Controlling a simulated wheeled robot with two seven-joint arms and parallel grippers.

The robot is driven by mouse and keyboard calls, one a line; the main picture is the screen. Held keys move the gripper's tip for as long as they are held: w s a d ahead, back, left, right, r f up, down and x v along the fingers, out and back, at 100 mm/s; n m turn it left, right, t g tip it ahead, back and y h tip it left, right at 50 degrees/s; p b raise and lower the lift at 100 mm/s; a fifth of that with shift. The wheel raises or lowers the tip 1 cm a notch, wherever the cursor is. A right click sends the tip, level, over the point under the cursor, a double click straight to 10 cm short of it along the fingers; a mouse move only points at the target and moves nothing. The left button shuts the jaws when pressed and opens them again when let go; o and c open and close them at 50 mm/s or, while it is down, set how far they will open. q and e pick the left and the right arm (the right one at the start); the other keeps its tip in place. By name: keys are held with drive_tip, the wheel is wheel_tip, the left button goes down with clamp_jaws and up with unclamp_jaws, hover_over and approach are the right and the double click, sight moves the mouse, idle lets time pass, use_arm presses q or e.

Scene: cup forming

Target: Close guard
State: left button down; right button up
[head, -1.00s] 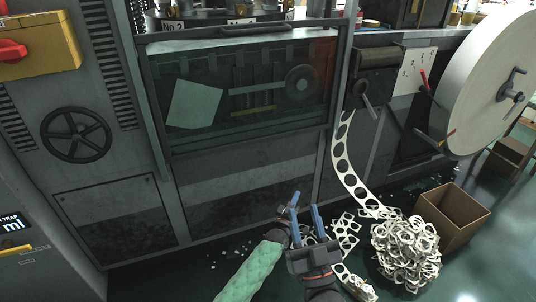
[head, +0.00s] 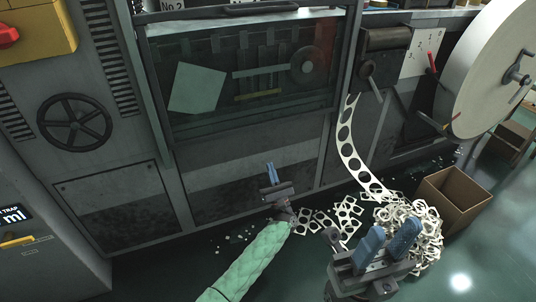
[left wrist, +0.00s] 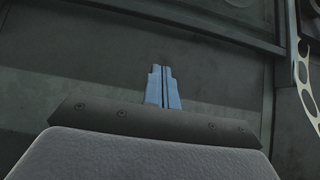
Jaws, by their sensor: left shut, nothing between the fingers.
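The guard is a dark tinted see-through panel (head: 212,125) in a metal frame on the front of the grey machine. Mechanism parts and a pale sheet show through it. A dark bar (head: 265,12) runs along its top edge. I cannot tell whether the panel is fully seated. My left gripper (head: 271,172) is shut and empty, below the panel, in front of the machine's lower front. In the left wrist view its blue fingers (left wrist: 163,87) are together before a dark surface. My right gripper (head: 386,243) is at lower right, its blue fingers apart with nothing seen between them.
A strip of punched sheet (head: 352,150) hangs down to a heap of scrap (head: 425,225) behind my right gripper. An open cardboard box (head: 455,198) and a large white reel (head: 490,70) stand at right. A handwheel (head: 74,122) is at left.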

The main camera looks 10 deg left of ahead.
use_arm(q)
drive_tip(key=shift+s+d+r+x, duration=0.2)
drive_tip(key=shift+s+r+x, duration=0.15)
drive_tip(key=shift+x, duration=1.65)
drive_tip(key=shift+s+d+r+x, duration=0.2)
drive_tip(key=shift+r+x, duration=0.15)
drive_tip(key=shift+x, duration=1.65)
drive_tip(key=shift+s+d+r+x, duration=0.2)
drive_tip(key=shift+s+r+x, duration=0.15)
drive_tip(key=shift+x, duration=1.7)
